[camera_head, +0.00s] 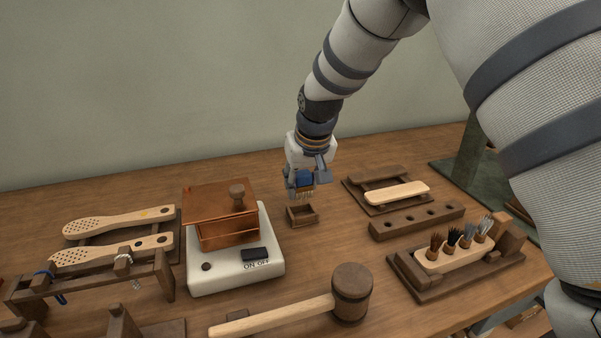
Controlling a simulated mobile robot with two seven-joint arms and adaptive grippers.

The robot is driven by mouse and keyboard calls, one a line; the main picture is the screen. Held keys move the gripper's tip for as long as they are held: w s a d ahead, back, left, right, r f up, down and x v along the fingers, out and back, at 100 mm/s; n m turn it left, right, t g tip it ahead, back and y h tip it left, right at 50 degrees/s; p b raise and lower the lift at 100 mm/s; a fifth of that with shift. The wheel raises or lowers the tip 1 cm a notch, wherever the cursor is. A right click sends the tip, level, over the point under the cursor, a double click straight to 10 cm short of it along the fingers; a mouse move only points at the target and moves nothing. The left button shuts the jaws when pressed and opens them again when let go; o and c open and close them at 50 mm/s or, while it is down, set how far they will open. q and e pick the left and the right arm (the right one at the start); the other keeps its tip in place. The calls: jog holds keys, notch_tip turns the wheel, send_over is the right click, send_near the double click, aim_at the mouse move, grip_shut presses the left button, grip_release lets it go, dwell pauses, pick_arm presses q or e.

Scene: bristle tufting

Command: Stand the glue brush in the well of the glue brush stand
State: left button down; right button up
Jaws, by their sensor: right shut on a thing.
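My right gripper (304,180) points down near the middle of the table and is shut on the glue brush. Only the brush's lower part, with pale bristles (305,193), shows below the fingers; its upper part is hidden by the gripper. The bristles hang downward. The glue brush stand (301,222) is a small dark wooden box with an open square well, standing on the table just below the brush. The bristles appear just above the stand's back rim; the exact gap is hard to tell. My left gripper is out of view.
Left of the stand is a white hot plate (238,277) with a copper pot (225,233). A mallet (350,293) lies in front. Right are a holed wooden block (416,222) and a tray (425,288) with a tufted brush. Perforated paddles (118,222) lie left.

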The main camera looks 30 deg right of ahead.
aim_at(304, 199)
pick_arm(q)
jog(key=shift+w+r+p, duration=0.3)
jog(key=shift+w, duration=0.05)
pick_arm(e)
jog(key=shift+r, duration=0.1)
dwell(0.8)
dwell(0.4)
jog(key=shift+f+b, duration=0.3)
jog(key=shift+f, duration=2)
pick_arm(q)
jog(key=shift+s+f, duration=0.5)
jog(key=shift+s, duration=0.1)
pick_arm(e)
jog(key=shift+s+a+f, duration=0.1)
jog(key=shift+s+f, duration=0.2)
jog(key=shift+f, duration=0.3)
jog(key=shift+s+f, duration=0.1)
jog(key=shift+f, duration=0.1)
jog(key=o, duration=0.9)
jog(key=shift+o, duration=1.4)
jog(key=shift+f, duration=0.1)
jog(key=shift+w+f, duration=0.1)
jog(key=shift+w, duration=0.1)
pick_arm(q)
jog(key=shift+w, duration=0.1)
pick_arm(e)
jog(key=shift+r, duration=0.35)
